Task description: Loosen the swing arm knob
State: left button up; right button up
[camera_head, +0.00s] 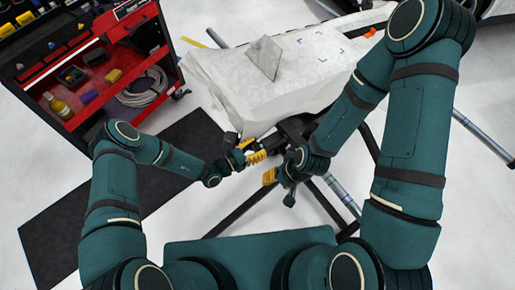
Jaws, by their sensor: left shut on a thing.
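My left gripper (251,151) reaches in from the left to the near end of the stand under the white-covered panel. Its yellow fingertips are shut on a small part there, which looks like the swing arm knob; the fingers hide most of it. My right gripper (279,186) hangs just right of and nearer than the left one, beside the dark stand frame (295,130). One yellow fingertip shows on it; its opening is too small to judge.
The white-covered panel (220,85) carries a grey sheet (264,57). A red tool cart (132,70) with bottles and cable stands at the upper left. A black mat (60,225) lies on the floor. Dark stand legs (238,212) spread below the grippers.

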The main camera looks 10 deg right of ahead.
pick_arm(q)
jog(key=shift+n, duration=0.8)
jog(key=o, duration=1.2)
jog(key=shift+a, duration=0.15)
jog(key=v, duration=1.2)
jog(key=shift+s, duration=0.1)
